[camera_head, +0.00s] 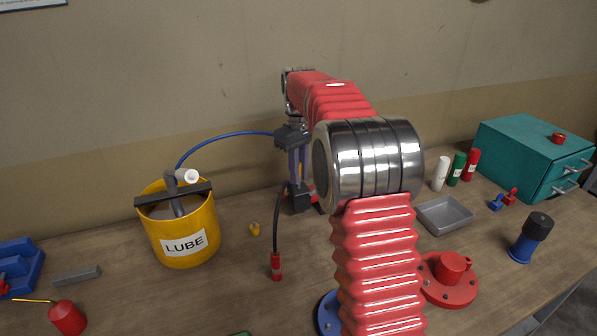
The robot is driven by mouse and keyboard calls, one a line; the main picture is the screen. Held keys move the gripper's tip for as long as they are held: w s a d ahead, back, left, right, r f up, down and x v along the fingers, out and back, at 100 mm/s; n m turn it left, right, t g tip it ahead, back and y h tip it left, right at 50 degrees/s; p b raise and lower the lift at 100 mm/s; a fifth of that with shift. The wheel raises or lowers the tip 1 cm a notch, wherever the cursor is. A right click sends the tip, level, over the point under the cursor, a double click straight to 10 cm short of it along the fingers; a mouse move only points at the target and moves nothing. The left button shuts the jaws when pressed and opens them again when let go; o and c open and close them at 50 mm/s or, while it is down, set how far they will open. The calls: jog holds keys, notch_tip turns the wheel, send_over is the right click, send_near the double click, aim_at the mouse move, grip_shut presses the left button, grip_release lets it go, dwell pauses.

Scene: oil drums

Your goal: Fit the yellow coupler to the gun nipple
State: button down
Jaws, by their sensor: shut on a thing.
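A small yellow piece (254,229), which looks like the coupler, is on the bench right of the lube bucket. My gripper (299,187) points down behind my arm's chrome elbow, to the right of the yellow piece and apart from it. It is shut on a dark hose fitting (300,201), partly hidden and hard to make out. A black hose (277,220) runs down from there to a red end piece (276,266) near the bench top. I cannot tell which part is the gun nipple.
A yellow LUBE bucket (183,222) stands left, with a blue hose (222,136) running toward my gripper. A grey tray (444,215), red flange (449,280), blue-black cylinder (531,237), bottles (457,169) and teal drawer box (535,155) stand right. A red oil can (67,318) is front left.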

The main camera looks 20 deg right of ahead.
jog(key=shift+s+d, duration=0.15)
jog(key=shift+s, duration=0.1)
dwell(0.4)
jog(key=shift+f, duration=0.95)
dwell(0.6)
jog(key=c, duration=1.6)
grip_release()
jog(key=shift+o, duration=0.2)
notch_tip(320, 180, up, 14)
jog(key=shift+f, duration=0.15)
